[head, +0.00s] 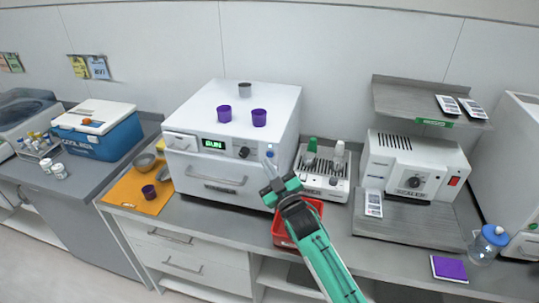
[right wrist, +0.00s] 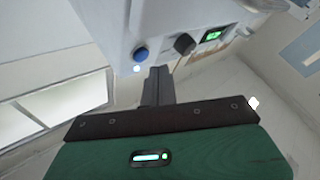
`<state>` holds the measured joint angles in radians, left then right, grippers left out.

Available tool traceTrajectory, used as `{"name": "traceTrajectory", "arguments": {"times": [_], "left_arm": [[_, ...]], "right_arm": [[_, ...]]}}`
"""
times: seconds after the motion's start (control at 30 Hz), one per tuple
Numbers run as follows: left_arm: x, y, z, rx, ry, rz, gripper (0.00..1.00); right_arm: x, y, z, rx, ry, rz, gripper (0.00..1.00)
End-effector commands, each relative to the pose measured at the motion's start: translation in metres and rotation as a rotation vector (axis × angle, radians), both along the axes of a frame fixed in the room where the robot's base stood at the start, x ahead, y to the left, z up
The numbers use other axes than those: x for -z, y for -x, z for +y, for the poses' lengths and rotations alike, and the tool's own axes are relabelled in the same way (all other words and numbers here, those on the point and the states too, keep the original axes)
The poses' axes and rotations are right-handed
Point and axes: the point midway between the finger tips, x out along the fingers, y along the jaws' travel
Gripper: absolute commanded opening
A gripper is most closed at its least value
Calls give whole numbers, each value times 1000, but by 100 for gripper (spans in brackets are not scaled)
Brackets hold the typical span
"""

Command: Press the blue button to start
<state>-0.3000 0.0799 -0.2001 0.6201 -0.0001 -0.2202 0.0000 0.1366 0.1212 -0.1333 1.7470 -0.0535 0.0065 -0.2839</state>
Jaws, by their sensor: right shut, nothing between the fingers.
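The blue button (head: 269,153) is on the right side of the front panel of a white box-shaped machine (head: 205,180). A dark knob (head: 244,152) and a lit green display (head: 214,144), which seems to read RUN, are to its left. My right gripper (head: 270,174) is shut and empty, with its fingertips just below the button in the head view. In the right wrist view the blue button (right wrist: 140,54) shows fully, close to the tips of the shut fingers (right wrist: 158,82). They look slightly apart from it. My left gripper is not in view.
Purple cups (head: 259,117) and a grey cup stand on the machine. A red bin (head: 284,232) is below my right arm. A rack with bottles (head: 322,172) stands right of the machine. An orange mat (head: 127,194) with bowls lies left. A grey platform machine (head: 414,165) is further right.

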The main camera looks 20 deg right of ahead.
Motion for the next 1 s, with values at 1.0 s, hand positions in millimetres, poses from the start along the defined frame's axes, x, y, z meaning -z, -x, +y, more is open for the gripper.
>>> {"name": "traceTrajectory", "arguments": {"times": [1.0], "left_arm": [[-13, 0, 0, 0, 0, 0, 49]], "right_arm": [[0, 36, 24, 0, -1, 0, 0]]}}
